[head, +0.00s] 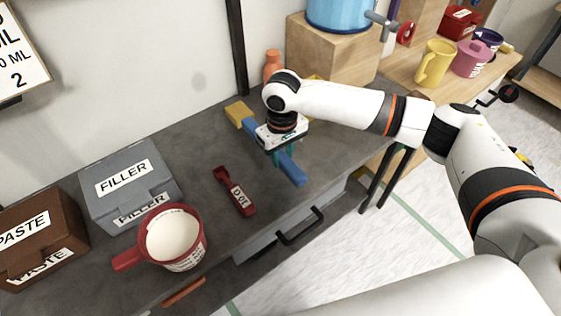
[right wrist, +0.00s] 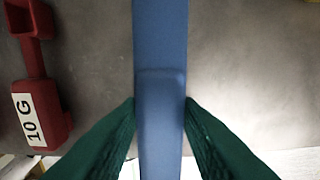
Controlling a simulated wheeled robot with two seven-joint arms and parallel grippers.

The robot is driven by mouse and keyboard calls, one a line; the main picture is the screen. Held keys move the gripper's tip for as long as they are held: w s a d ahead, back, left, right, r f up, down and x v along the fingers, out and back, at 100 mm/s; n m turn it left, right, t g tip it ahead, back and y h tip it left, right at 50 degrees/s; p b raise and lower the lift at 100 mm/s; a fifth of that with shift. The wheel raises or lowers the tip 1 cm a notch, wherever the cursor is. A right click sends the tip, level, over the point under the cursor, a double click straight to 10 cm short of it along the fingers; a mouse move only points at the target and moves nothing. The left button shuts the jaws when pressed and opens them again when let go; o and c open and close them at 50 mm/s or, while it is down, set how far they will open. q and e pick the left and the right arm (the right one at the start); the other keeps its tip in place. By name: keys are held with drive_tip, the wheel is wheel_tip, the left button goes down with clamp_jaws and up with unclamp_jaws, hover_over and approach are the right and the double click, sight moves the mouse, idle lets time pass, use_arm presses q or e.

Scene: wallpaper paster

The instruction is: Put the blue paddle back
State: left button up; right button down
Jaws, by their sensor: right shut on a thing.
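My right gripper (head: 282,155) is over the paddle's middle, pointing down. In the right wrist view the paddle (right wrist: 160,45) runs between the green fingers (right wrist: 160,110), which are shut on it. Whether the paddle touches the worktop is hard to tell. My left gripper is not in view.
A red scoop marked 10 G (head: 235,192) lies left of the paddle. A red mug (head: 190,250) with white contents, a grey FILLER box (head: 135,180) and a brown PASTE box (head: 40,235) stand further left. A wooden block (head: 330,55) bears a blue container behind my arm.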

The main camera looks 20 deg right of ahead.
wheel_tip(320, 180, down, 3)
drive_tip(key=shift+f+p, duration=0.2)
drive_tip(key=shift+p, duration=0.7)
drive_tip(key=shift+s+f, duration=0.1)
drive_tip(key=shift+f, duration=0.2)
drive_tip(key=c, duration=1.1)
unclamp_jaws()
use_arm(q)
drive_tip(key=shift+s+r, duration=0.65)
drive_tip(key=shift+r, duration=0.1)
use_arm(e)
drive_tip(key=shift+o, duration=0.2)
drive_tip(key=f+b, duration=0.1)
drive_tip(key=b, duration=0.1)
drive_tip(key=shift+b, duration=0.3)
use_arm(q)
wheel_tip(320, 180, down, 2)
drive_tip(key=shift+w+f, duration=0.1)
use_arm(e)
drive_tip(key=r, duration=0.8)
drive_tip(key=s+r, duration=0.1)
drive_tip(key=r, duration=0.3)
drive_tip(key=shift+a+r, duration=0.25)
drive_tip(key=shift+r, duration=0.15)
